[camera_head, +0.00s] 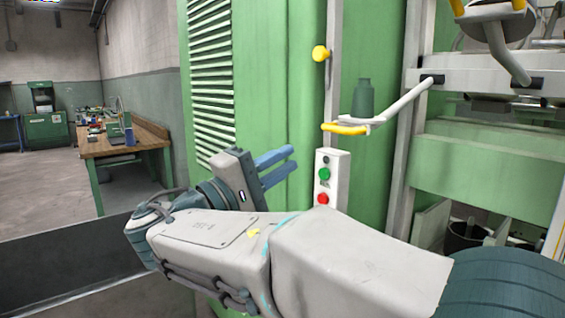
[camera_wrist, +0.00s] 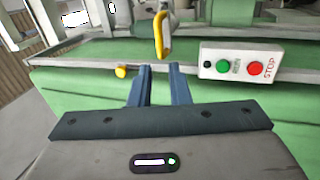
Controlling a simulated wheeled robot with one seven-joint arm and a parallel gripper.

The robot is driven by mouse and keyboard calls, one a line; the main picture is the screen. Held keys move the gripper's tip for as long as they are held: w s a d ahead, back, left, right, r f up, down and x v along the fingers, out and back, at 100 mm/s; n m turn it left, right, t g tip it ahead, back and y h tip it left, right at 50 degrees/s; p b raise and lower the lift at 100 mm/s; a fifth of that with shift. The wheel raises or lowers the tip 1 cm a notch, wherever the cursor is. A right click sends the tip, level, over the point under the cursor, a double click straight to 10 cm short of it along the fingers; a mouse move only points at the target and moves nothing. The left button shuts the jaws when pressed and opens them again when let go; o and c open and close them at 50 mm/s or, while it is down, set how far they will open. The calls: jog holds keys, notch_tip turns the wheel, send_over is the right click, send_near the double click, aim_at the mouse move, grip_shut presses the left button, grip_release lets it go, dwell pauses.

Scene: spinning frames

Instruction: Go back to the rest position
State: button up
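My gripper (camera_head: 277,168) is raised in front of the green machine, with its two blue fingers pointing right in the head view. In the wrist view the gripper (camera_wrist: 160,84) shows its two fingers apart with nothing between them. The control box (camera_head: 324,178) with a green and a red button is just right of the fingertips in the head view. The box also shows at the right in the wrist view (camera_wrist: 240,64), with a STOP label. The fingers do not appear to touch it.
The green machine (camera_head: 262,70) fills the middle and right. A yellow-tipped lever (camera_head: 345,129) juts out above the control box, near a dark green bottle-like part (camera_head: 363,99). A yellow knob (camera_head: 320,53) sits higher up. A workbench (camera_head: 125,141) stands at the back left, with open floor before it.

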jog(key=s+d+f+g+y+p, duration=0.2)
jog(key=d+f+g+y+p, duration=0.1)
jog(key=d+f, duration=0.35)
jog(key=s+d+f+g+y+p, duration=0.2)
jog(key=d+f+g+y, duration=0.15)
jog(key=d+f, duration=0.3)
jog(key=s+a+f+m+g+y+p, duration=0.1)
jog(key=s+f+m+g+y+p, duration=0.1)
jog(key=s+f+m+y+p, duration=0.4)
jog(key=shift+s+a+f+m+g+y+p, duration=0.35)
jog(key=shift+s+f+y, duration=1.35)
jog(key=shift+s+y, duration=0.95)
